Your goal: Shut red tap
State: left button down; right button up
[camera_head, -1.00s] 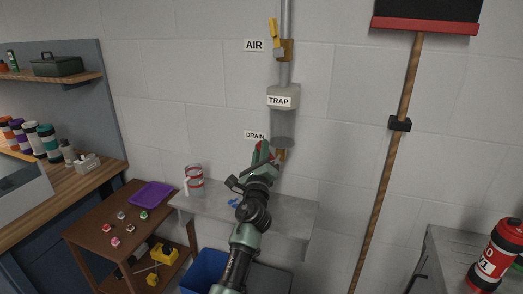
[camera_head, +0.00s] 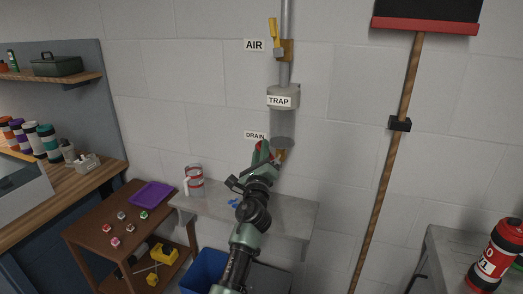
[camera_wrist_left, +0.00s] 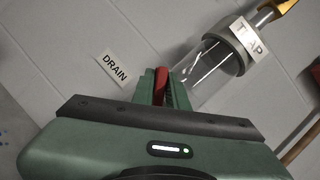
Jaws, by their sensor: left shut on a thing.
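The red tap handle (camera_wrist_left: 161,84) shows between the green fingers of my left gripper (camera_wrist_left: 160,92) in the left wrist view. In the head view my left gripper (camera_head: 262,157) is at the drain fitting, just under the clear trap bowl (camera_head: 283,127), and is shut on the red handle. A bit of red shows at the fingertips. The brass drain valve body (camera_head: 281,155) is just right of the fingers and partly hidden by them. The DRAIN label (camera_head: 254,135) is on the wall just above left of the gripper. My right gripper is not in view.
A yellow handle (camera_head: 273,31) marks the AIR valve higher on the pipe. A grey shelf (camera_head: 290,215) with a red and white can (camera_head: 194,178) is below. A blue bin (camera_head: 205,270) stands under it. A wooden pole (camera_head: 384,180) is at the right.

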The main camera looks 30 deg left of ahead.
pick_arm(q)
jog(key=shift+f, duration=0.15)
jog(key=shift+s+a+f+n+g+y+p, duration=0.1)
jog(key=shift+a+f+n+g+p, duration=0.5)
jog(key=shift+n, duration=1.25)
jog(key=shift+s+a+f+n+g+y+p, duration=0.2)
jog(key=shift+f+n+g, duration=0.7)
jog(key=shift+n, duration=1)
jog(key=shift+w+a+f+n+g+p, duration=0.1)
jog(key=shift+a+f+n+g+p, duration=0.4)
jog(key=shift+n, duration=1.35)
jog(key=shift+d+f, duration=0.2)
jog(key=shift+f, duration=0.25)
jog(key=c, duration=1.5)
grip_release()
jog(key=shift+r, duration=0.1)
